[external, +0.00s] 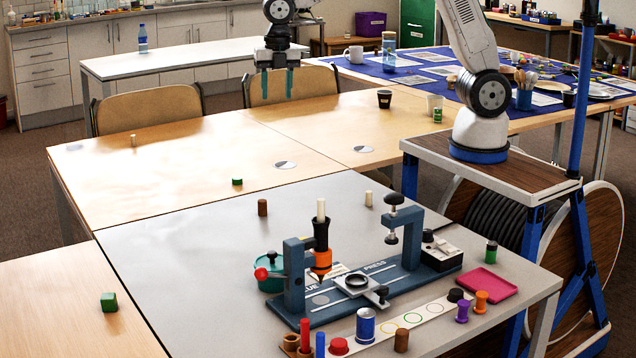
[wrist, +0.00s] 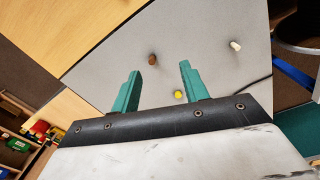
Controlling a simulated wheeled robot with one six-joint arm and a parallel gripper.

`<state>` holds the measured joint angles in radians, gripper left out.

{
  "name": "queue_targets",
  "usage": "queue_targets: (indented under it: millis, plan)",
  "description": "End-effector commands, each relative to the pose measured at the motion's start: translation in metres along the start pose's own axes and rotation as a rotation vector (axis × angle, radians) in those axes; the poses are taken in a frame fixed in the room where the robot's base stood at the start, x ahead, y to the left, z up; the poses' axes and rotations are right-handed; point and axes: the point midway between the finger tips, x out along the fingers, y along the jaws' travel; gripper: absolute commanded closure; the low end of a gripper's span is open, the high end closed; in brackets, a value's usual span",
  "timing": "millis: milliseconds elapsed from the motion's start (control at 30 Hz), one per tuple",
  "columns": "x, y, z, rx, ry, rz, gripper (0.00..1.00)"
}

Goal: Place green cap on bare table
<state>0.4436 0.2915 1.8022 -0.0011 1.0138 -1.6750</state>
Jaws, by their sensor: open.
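I cannot make out a thing that is surely the green cap. A small upright cylinder with green on it (external: 491,252) stands near the right edge of the grey table in the external view. A green cube (external: 109,302) and a small green block (external: 237,181) lie on the bare wooden tables. My gripper (external: 277,83) is high above the far wooden table, near the chairs, and open. In the wrist view, its two teal fingers (wrist: 158,88) are apart with nothing held between them.
A blue press (external: 420,277) stands on the grey table (external: 180,265). In front is a white strip (external: 375,337) with coloured rings and caps. A pink tray (external: 483,281) lies at right. The wrist view shows a brown peg (wrist: 153,59), a yellow piece (wrist: 178,94) and a pale peg (wrist: 235,45).

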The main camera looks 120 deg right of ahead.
Motion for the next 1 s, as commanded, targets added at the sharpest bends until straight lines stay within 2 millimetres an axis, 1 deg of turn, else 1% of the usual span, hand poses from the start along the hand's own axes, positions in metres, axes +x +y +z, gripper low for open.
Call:
queue_targets:
  millis: [33,67,100,167,200,267,300,367,400,467,500,567,600,700,800,900,1000]
  plan:
    - [-0.022,-0.023,-0.021,0.064,0.001,0.012,0.55]
    - [-0.033,-0.036,-0.03,0.112,0.001,0.015,0.55]
    - [-0.045,-0.055,-0.043,0.175,0.003,0.018,0.55]
    - [-0.061,-0.084,-0.059,0.269,0.007,0.025,0.55]
    - [-0.07,-0.104,-0.07,0.332,0.009,0.028,0.55]
    - [-0.082,-0.134,-0.083,0.426,0.014,0.033,0.55]
    - [-0.088,-0.155,-0.091,0.489,0.018,0.036,0.55]
    - [-0.096,-0.187,-0.101,0.583,0.024,0.039,0.55]
    - [-0.099,-0.208,-0.107,0.645,0.029,0.043,0.55]
    - [-0.102,-0.24,-0.113,0.739,0.037,0.045,0.55]
    - [-0.102,-0.26,-0.117,0.802,0.042,0.047,0.55]
    - [-0.1,-0.289,-0.12,0.892,0.051,0.048,0.55]
    - [-0.098,-0.307,-0.121,0.95,0.056,0.048,0.55]
    - [-0.091,-0.343,-0.122,1.072,0.068,0.047,0.55]
    - [-0.083,-0.367,-0.121,1.161,0.076,0.045,0.55]
    - [-0.078,-0.38,-0.12,1.214,0.081,0.043,0.55]
    - [-0.076,-0.384,-0.119,1.234,0.08,0.041,0.55]
